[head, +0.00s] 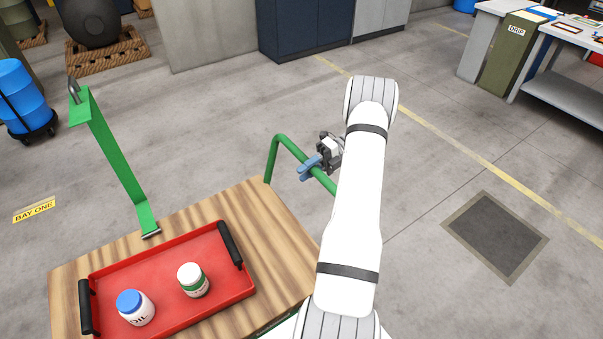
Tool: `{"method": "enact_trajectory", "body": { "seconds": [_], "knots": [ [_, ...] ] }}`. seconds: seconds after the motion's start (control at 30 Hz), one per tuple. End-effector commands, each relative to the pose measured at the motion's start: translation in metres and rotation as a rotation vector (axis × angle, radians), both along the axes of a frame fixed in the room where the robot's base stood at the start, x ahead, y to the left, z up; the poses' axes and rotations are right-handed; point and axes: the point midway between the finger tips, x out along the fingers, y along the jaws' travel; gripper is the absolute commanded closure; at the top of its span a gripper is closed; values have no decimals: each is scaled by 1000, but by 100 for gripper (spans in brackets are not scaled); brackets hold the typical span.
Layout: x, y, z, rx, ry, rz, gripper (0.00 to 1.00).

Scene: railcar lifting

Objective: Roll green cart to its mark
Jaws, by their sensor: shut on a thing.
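The green cart has a wooden top (275,215) and a green tube push handle (289,145) at its far right edge. A tall green post (115,155) with a metal hook at its tip rises from the cart's far left edge. My gripper (312,170) has blue fingertips and is shut on the handle's upper bar. My white arm hides the right part of the handle and the cart's near right corner. A yellow floor label reading BAY ONE (35,210) lies left of the cart. I cannot tell whether it is the cart's mark.
On the cart, a red tray (215,309) with black grips holds a blue-capped jar (135,307) and a white-capped jar (193,280). Blue drums (20,95) stand far left. A dark floor plate (495,236) lies right. Blue cabinets (305,28) stand behind; open floor surrounds the cart.

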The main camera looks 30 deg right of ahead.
Motion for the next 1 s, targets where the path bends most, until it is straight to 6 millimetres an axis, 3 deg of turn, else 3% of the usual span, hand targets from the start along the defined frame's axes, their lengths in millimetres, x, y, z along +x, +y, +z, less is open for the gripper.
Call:
{"method": "enact_trajectory", "body": {
  "seconds": [0.03,0.07,0.3,0.63,1.0],
  "knots": [
    [2,0,2,-4,-6,-2,100],
    [2,0,2,-4,-6,-2,72],
    [1,0,1,-2,-3,0,53],
    [1,-7,0,-2,-3,-1,53],
    [1,-63,16,-3,-3,0,53]
  ]
}}
